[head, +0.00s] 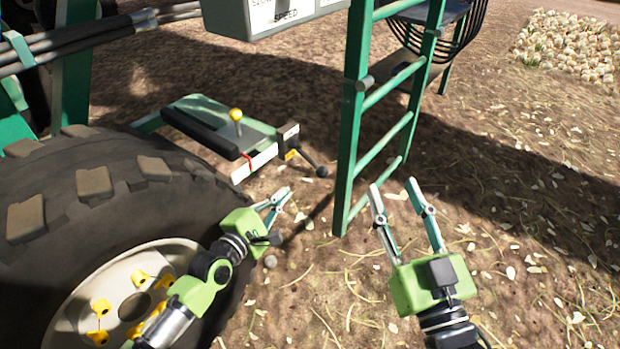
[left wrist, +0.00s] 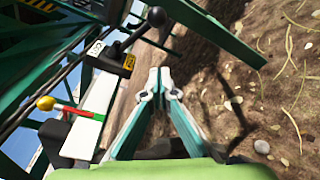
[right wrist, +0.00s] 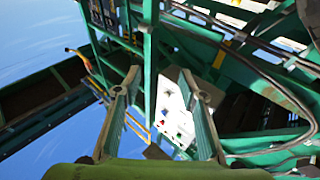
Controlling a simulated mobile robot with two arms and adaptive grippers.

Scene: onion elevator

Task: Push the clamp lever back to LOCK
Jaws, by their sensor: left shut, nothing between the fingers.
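A lever with a black ball knob (head: 321,171) sticks out from a small dark bracket (head: 288,137) with a yellow label, at the end of a green platform. The picture does not name it, but it looks like the clamp lever. In the left wrist view the black knob (left wrist: 156,16) stands beyond my fingertips, with the yellow-labelled bracket (left wrist: 112,59) to its left. My left gripper (head: 284,193) is shut and empty, below and left of the knob, apart from it. In the left wrist view its fingertips (left wrist: 159,80) meet. My right gripper (head: 394,186) is open and empty, right of the ladder's foot.
A yellow-knobbed lever (head: 236,115) stands on the platform (head: 190,108) beside a red marker. A large tyre (head: 60,190) lies left, close to my left arm. A green ladder (head: 350,130) stands between the lever and my right gripper. Open soil lies to the right.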

